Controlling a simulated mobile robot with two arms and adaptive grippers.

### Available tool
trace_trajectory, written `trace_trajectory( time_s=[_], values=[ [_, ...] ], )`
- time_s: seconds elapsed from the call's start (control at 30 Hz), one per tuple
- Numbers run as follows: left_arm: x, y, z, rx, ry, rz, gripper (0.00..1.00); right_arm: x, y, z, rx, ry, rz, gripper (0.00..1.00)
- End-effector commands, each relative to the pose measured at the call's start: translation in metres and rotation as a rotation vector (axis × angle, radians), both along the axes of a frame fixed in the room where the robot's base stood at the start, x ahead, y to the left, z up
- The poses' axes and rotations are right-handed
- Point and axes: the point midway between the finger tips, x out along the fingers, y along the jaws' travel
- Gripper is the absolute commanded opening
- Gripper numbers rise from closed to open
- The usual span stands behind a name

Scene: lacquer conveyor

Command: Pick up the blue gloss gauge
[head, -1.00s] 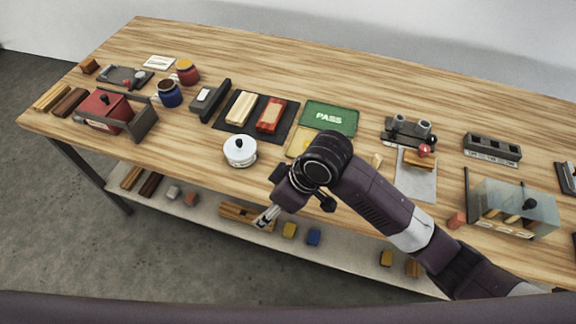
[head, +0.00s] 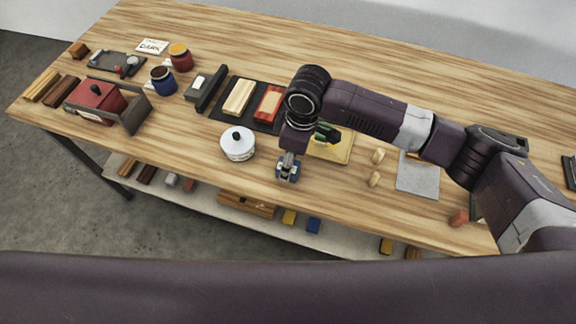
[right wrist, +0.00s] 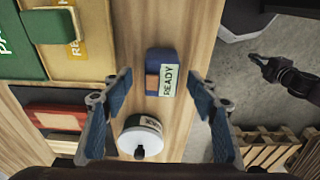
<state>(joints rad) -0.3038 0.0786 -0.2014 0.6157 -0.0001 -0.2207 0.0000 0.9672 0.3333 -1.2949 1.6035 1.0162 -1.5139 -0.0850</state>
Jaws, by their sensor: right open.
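The blue gauge (right wrist: 153,78), a small block with a brown patch and a label reading "READY", lies on the wooden table in the right wrist view. My right gripper (right wrist: 160,84) is open, its blue-padded fingers on either side of the gauge in that view, apart from it. How far above it the fingertips are, I cannot tell. In the head view my right gripper (head: 288,172) points down near the table's front edge, and the gauge is mostly or wholly hidden by it.
A white lidded pot (head: 238,146) stands just left of the gripper, and also shows in the wrist view (right wrist: 140,138). Red (right wrist: 60,118) and yellow (right wrist: 77,50) pads lie nearby. Small wooden pieces (head: 376,166) lie to the right. The table's front edge is close.

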Motion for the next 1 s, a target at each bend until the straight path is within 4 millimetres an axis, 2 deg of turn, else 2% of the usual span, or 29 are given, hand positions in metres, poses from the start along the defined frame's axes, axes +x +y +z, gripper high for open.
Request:
trace_trajectory(
  time_s=[0.1,0.23,0.53,1.0],
  values=[
    [0.0,-0.001,0.013,-0.001,-0.001,0.0,0.0,-0.003,0.004,-0.016,-0.002,0.003,0.0,0.54],
    [0.002,-0.001,0.014,-0.002,-0.003,0.0,0.0,-0.001,0.005,-0.032,-0.002,0.002,0.0,0.54],
    [0.006,-0.001,0.014,-0.002,-0.01,0.0,0.0,-0.001,0.006,-0.037,0.0,-0.001,0.001,0.53],
    [0.007,0.0,0.014,0.0,-0.01,0.001,0.0,-0.001,0.006,-0.037,0.0,-0.001,0.001,0.01]
  ],
)
